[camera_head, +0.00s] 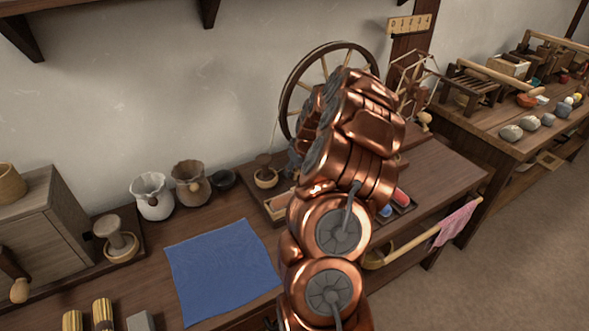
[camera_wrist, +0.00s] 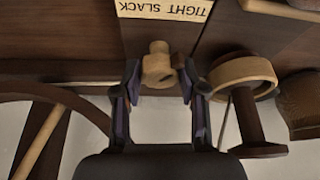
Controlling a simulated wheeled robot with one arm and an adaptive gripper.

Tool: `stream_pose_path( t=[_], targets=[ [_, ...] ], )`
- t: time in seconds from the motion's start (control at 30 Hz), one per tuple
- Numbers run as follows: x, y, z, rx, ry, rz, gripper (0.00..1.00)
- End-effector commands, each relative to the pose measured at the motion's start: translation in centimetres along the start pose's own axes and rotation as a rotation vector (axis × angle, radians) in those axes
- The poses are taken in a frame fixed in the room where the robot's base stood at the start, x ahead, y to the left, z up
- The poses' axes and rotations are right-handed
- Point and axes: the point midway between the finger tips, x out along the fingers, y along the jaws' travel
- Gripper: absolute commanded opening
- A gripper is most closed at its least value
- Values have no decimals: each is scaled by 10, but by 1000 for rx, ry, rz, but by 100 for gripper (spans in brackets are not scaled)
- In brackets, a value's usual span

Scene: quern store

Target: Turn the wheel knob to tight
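In the wrist view, a pale wooden knob (camera_wrist: 157,66) sits between the fingers of my gripper (camera_wrist: 159,78). The gripper is open, with one finger on each side of the knob and small gaps that look clear of it. A cream label (camera_wrist: 163,9) reading TIGHT SLACK appears upside down just above the knob in the picture. The dark wheel's rim (camera_wrist: 62,97) curves at the left of the wrist view. In the head view the spoked wheel (camera_head: 287,89) stands against the wall. My copper arm hides the gripper and the knob there.
In the wrist view, a wooden spool (camera_wrist: 245,75) stands close right of the fingers. In the head view, a blue cloth (camera_head: 222,270), pots (camera_head: 152,196) and a small bowl (camera_head: 265,178) are on the bench. A second bench (camera_head: 480,112) with stones is at right.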

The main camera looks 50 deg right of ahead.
Motion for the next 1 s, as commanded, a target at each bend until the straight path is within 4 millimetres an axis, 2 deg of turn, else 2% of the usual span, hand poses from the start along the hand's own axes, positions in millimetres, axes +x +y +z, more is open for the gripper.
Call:
stream_pose_path(
  t=[0.03,0.3,0.33,0.73,1.0],
  targets=[
    [0,0,0,0,0,0,33],
    [0,0,0,0,0,0,5],
    [0,0,0,0,0,-1,4],
    [0,0,-1,112,1,48,4],
    [0,0,-1,128,2,54,4]
  ],
)
